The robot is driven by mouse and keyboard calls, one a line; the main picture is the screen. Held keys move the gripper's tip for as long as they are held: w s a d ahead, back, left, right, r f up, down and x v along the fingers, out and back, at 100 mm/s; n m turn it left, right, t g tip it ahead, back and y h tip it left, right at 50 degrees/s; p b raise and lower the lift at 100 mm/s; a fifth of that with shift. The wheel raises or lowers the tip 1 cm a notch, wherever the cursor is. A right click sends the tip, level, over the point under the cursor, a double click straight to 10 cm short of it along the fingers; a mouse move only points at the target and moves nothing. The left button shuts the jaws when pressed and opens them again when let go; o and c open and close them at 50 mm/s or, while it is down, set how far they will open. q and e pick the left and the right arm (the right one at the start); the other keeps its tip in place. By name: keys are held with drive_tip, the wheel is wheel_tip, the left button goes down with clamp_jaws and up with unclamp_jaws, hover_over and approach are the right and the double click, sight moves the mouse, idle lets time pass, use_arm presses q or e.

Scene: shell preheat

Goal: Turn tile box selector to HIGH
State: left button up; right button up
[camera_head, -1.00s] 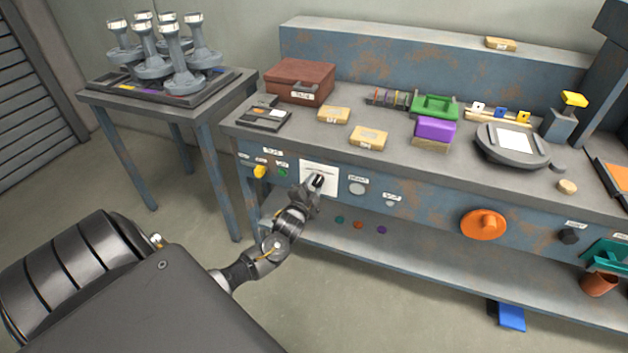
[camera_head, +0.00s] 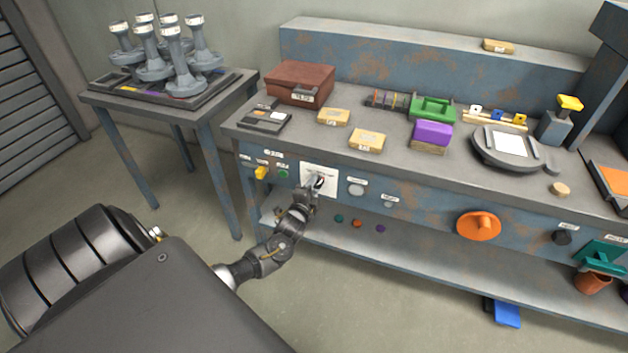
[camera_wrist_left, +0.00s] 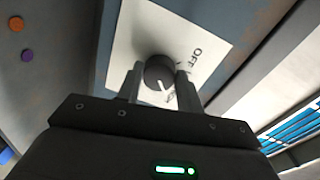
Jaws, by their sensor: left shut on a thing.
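The selector is a dark round knob (camera_wrist_left: 158,74) with a white pointer line, on a white plate (camera_wrist_left: 213,27) on the bench's front panel. The plate also shows in the head view (camera_head: 331,188). In the wrist view "OFF" is readable on the plate; another label near the pointer is partly hidden by a finger. My left gripper (camera_wrist_left: 160,85) has its two fingers on either side of the knob and is shut on it. In the head view my left gripper (camera_head: 314,186) covers most of the knob. My right gripper is not in view.
A lower shelf (camera_head: 430,260) runs beneath.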

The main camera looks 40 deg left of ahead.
use_arm(q)
drive_tip(key=o, duration=1)
drive_tip(key=shift+s, duration=0.1)
drive_tip(key=shift+p+v, duration=0.4)
drive_tip(key=shift+v, duration=4.9)
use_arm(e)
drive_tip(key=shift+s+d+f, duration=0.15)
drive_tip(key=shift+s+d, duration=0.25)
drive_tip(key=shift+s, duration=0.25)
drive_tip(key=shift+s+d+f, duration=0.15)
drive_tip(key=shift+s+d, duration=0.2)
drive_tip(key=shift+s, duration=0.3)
